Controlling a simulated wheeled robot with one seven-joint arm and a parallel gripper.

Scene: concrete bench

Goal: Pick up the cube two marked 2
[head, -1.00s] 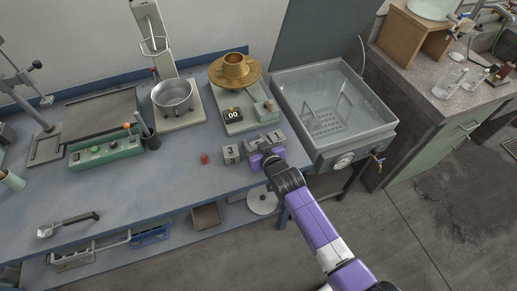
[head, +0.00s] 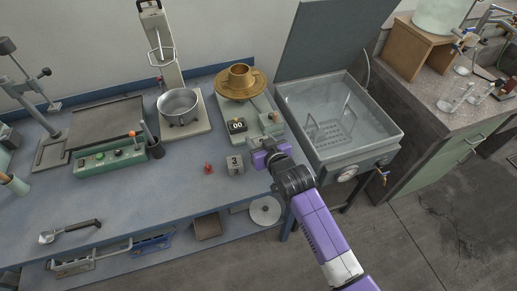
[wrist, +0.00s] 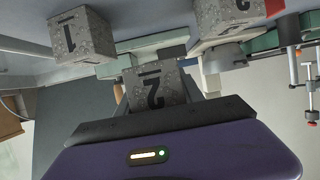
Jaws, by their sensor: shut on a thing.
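The cube two (wrist: 155,88) is grey and speckled. Its black 2 shows upside down in the wrist view, with the cube between the fingers. My gripper (head: 268,146) is shut on this cube near the bench's right front edge; the wrist view suggests it is raised above the bench. In the head view the gripper mostly hides the cube. The cube marked 3 (head: 235,165) stands on the bench just left of my gripper. The cube marked 1 (wrist: 82,36) shows at the upper left of the wrist view; the gripper hides it in the head view.
A small red object (head: 209,168) stands left of the cube marked 3. A grey water bath (head: 340,120) is right of the bench. The bench's front middle is clear.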

